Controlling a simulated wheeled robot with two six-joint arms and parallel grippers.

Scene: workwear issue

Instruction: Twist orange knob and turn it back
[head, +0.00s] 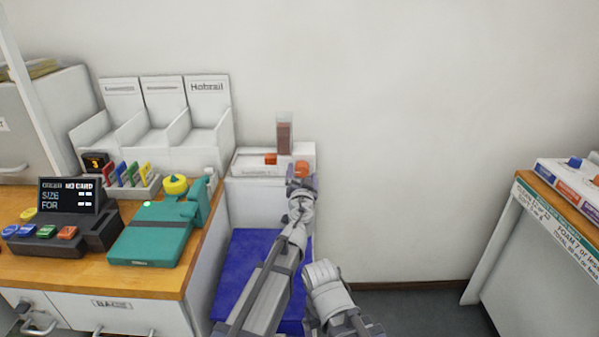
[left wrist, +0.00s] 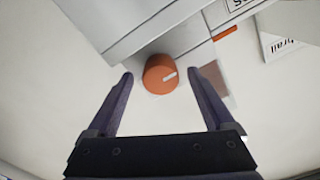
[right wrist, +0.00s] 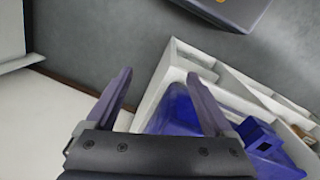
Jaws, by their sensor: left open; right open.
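The orange knob (left wrist: 160,75) is round with a white pointer line. It sits on the white unit (head: 243,165) against the wall; in the head view the knob (head: 302,167) shows just past my left gripper (head: 301,183). In the left wrist view my left gripper (left wrist: 169,73) is open, with one finger on each side of the knob and a visible gap to each. My right gripper (right wrist: 158,76) is open and empty in the right wrist view, with white and blue surfaces beyond it. In the head view, its fingers cannot be made out.
A clear tube with brown contents (head: 284,135) and an orange block (head: 270,159) are on the white unit. A blue surface (head: 235,262) lies below it. A wooden counter (head: 160,278) with a teal device (head: 150,243) stands left. The wall to the right is bare.

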